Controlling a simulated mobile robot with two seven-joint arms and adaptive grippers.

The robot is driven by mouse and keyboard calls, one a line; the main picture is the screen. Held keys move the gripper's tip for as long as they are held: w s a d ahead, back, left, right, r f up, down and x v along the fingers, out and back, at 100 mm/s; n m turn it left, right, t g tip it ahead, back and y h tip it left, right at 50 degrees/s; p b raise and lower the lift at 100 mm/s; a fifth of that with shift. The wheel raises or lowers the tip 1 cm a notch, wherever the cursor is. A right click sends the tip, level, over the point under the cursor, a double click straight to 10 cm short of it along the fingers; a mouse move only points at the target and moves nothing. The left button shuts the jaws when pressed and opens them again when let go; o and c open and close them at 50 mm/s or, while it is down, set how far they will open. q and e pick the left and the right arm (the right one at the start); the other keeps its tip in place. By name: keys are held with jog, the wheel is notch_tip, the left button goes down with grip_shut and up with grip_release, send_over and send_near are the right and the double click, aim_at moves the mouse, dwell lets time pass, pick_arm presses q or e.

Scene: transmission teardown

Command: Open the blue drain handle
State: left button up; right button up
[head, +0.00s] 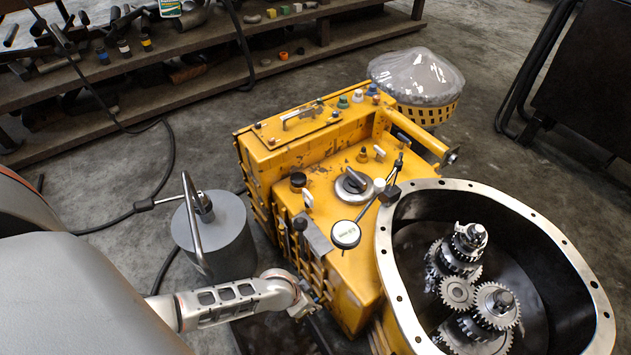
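The yellow transmission housing (352,262) stands in the middle, with an open bell end (530,225) at the right showing several metal gears (470,275). I cannot make out a blue drain handle; the housing's lower left side is partly hidden by my arm and in shadow. A small blue cap (371,89) sits on the far top edge of the housing. My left gripper (312,303) is at the lower left side of the housing, close to it; its fingers are too small and dark to tell open from shut, or whether they touch anything. My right gripper is out of view.
A grey cylinder with a tall metal handle (214,232) stands left of the housing, behind my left forearm. A dial gauge (345,234) sits on the housing. A wooden shelf (190,45) holds tools. A cable (170,150) crosses the floor. A dark panel (590,80) stands right.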

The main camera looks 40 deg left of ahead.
pick_arm(q)
jog(key=shift+w+f, duration=0.1)
jog(key=shift+w, duration=0.1)
grip_shut()
jog(key=shift+w+r+n+p, duration=0.25)
jog(key=shift+n+p, duration=0.05)
jog(key=shift+p, duration=0.2)
jog(key=shift+s+f+n, duration=0.3)
grip_release()
jog(key=v, duration=1.2)
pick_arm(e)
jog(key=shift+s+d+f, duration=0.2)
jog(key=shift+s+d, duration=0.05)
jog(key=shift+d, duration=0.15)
pick_arm(q)
jog(key=shift+s+d, duration=0.1)
